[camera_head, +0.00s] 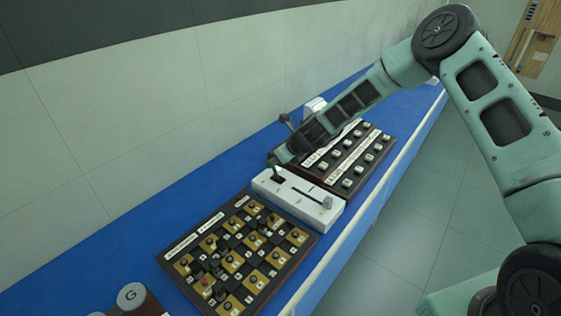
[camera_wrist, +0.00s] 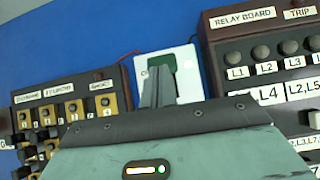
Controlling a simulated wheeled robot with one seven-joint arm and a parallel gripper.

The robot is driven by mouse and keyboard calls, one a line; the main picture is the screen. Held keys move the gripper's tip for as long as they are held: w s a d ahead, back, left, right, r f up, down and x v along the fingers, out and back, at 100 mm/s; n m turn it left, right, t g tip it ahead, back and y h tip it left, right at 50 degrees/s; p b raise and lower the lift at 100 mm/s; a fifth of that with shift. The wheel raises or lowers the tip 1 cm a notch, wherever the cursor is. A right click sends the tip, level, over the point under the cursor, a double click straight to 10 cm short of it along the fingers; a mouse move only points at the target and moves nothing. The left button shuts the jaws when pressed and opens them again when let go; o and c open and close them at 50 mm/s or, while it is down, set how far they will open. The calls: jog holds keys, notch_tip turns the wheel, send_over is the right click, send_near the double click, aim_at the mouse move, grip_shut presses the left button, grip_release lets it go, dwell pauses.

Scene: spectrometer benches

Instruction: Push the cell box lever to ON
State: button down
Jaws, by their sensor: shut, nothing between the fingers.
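The white cell box (camera_head: 310,209) lies on the blue bench between two dark boards. My gripper (camera_head: 277,172) is shut and empty at the opposite, left end of the box, by a dark green patch. In the wrist view the shut fingers (camera_wrist: 156,88) point at the box (camera_wrist: 188,85), overlapping the green patch (camera_wrist: 163,64). Whether they touch the box is unclear. The lever knob does not show there, and most lettering on the box is unreadable.
A board with brass-coloured squares and dark knobs (camera_head: 237,251) lies on the near side. The relay board (camera_head: 352,160) with white-labelled buttons lies just beyond the box, under my forearm. A wall runs along the left; the bench edge is at the right.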

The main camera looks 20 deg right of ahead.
jog(key=shift+w+a+r, duration=0.1)
jog(key=shift+w, duration=0.05)
dwell(0.5)
jog(key=shift+r, duration=0.1)
